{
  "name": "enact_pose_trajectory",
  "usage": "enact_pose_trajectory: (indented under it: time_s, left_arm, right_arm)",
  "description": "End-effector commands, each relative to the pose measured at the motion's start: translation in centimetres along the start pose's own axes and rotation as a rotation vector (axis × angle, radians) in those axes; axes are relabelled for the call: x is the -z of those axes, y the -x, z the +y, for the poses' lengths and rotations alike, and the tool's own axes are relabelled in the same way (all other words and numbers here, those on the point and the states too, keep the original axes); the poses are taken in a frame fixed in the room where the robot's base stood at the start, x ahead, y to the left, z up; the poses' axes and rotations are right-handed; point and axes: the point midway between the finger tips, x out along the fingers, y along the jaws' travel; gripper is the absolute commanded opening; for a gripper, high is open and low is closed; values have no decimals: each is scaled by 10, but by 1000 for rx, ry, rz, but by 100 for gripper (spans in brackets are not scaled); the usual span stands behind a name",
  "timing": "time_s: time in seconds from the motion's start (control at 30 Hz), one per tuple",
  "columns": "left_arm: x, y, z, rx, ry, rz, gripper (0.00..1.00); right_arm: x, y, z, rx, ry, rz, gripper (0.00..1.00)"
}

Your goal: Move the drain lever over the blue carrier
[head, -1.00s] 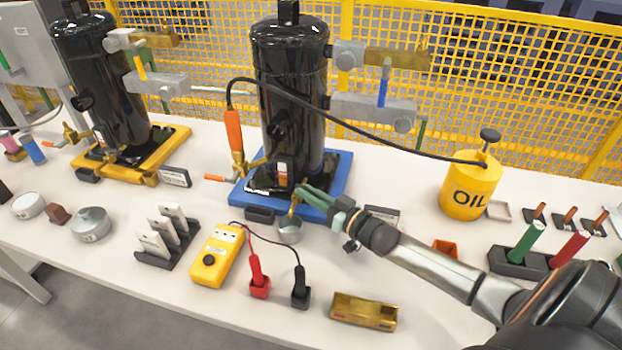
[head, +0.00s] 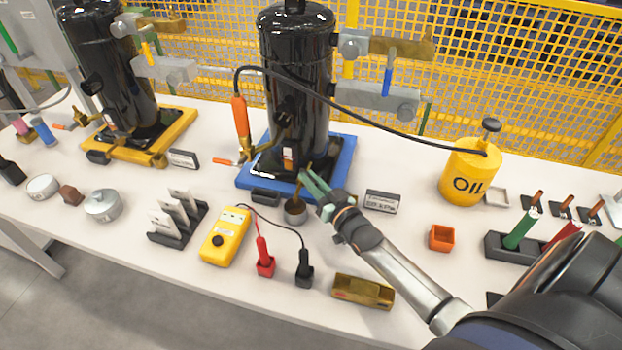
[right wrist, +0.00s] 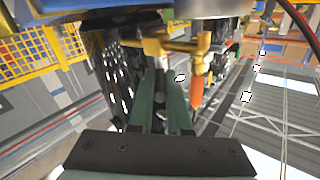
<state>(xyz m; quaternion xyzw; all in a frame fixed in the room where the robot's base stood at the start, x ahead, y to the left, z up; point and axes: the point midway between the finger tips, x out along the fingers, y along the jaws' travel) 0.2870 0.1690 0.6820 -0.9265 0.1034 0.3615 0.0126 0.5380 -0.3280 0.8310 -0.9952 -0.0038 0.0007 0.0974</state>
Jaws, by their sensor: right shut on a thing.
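The blue carrier (head: 338,172) bears a tall black compressor (head: 295,85). At its front right edge, a small brass drain piece (head: 299,184) points down above a small metal cup (head: 295,213). The cup's inside looks dark brown. My right gripper (head: 308,180) reaches in from the right, with its green fingers shut on the drain lever, which is mostly hidden between them. In the right wrist view the fingers (right wrist: 162,95) point up toward a brass fitting with an orange handle (right wrist: 196,92). My left gripper is not in view.
A yellow meter (head: 225,236) with red and black probes stands in front. A brass block (head: 363,291), an orange cup (head: 441,238) and a label stand (head: 381,201) are near my right arm. A black hose arches to the yellow oil can (head: 470,172).

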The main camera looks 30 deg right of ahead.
Motion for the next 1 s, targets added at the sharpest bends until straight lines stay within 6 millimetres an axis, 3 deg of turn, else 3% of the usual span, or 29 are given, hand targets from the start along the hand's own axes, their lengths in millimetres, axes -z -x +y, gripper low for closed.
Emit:
enact_pose_trajectory:
  time_s: [0.1,0.13,0.4,0.73,1.0]
  left_arm:
    - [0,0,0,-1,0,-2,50]
    - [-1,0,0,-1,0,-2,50]
    - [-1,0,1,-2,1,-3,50]
    - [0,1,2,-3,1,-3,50]
    - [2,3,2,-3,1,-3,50]
  right_arm:
    - [0,0,0,1,0,1,0]
    - [0,0,0,1,0,1,17]
    - [0,0,0,1,-1,1,46]
    - [0,6,0,1,-1,0,46]
    - [0,44,0,0,-2,-2,46]
